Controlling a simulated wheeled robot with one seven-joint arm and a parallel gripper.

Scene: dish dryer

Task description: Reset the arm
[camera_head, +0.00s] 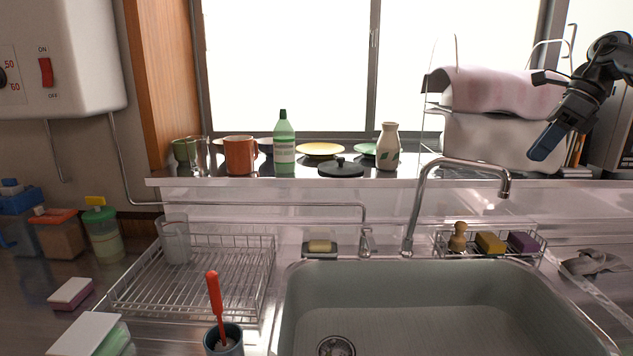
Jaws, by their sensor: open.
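My gripper (548,143) is at the upper right of the head view, pointing down and to the left. Its blue-tipped finger shows in front of the shelf and the white rack box; it holds nothing that I can see. My black arm comes in from the right edge. The gripper hangs in the air, above and to the right of the faucet (460,163), apart from it.
Below are a sink (430,310), a wire dish rack (195,280) and a sponge caddy (490,253). The window shelf (230,183) bears an orange mug (239,155), a green bottle (284,150) and a white vase (388,147). The air above the sink is free left of the faucet.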

